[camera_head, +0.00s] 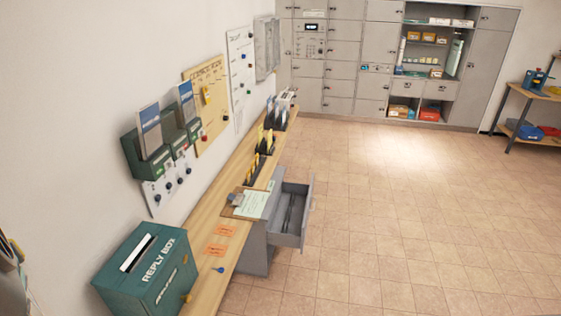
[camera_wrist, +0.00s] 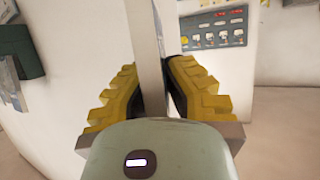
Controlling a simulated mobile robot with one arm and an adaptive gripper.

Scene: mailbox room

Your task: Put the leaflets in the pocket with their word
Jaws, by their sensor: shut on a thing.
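My gripper (camera_wrist: 155,75) shows in the wrist view with its two yellow ridged fingers shut on a thin pale leaflet (camera_wrist: 147,35), seen edge-on and reaching up out of the picture. Its printed face and word are hidden. In the head view, a dark green pocket rack (camera_head: 143,163) hangs on the left wall. One blue-and-white leaflet (camera_head: 150,130) stands in its near pocket and another leaflet (camera_head: 186,101) in a farther pocket. The pocket words are too small to read. A dark green edge, perhaps the rack, shows at the left of the wrist view (camera_wrist: 28,62).
A green reply box (camera_head: 150,272) stands at the near end of the wooden counter (camera_head: 208,285). A clipboard (camera_head: 245,203) and orange cards (camera_head: 216,250) lie on the counter. An open grey drawer (camera_head: 293,222) juts into the aisle. The tiled floor to the right is clear.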

